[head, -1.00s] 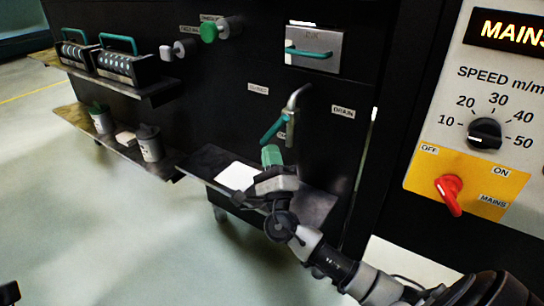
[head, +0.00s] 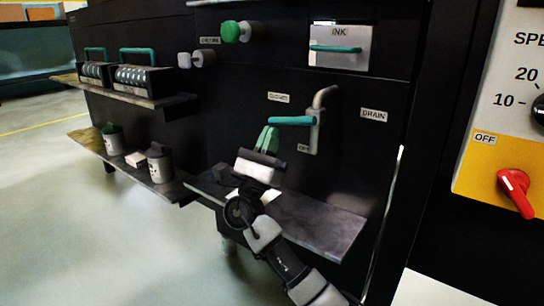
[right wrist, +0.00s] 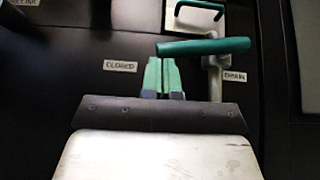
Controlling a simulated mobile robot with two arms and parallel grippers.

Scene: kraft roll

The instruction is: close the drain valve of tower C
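The drain valve (head: 316,132) is a grey pipe fitting on the black machine front, with a teal lever (head: 290,120). The lever lies about level, pointing left from its pivot, a little below the label that reads CLOSED in the right wrist view (right wrist: 120,66). My right gripper (head: 268,138) has its green fingers together with nothing seen between them. The fingertips are just under the lever's left part, touching or nearly so; the right wrist view shows the fingers (right wrist: 162,76) below the lever (right wrist: 203,47) too. My left gripper is out of view.
A DRAIN label (head: 373,115) is right of the valve. A dark shelf (head: 318,222) is below it. An INK drawer (head: 340,48) with a teal handle is above, and a green knob (head: 231,32) is upper left. A red switch (head: 516,193) is at far right.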

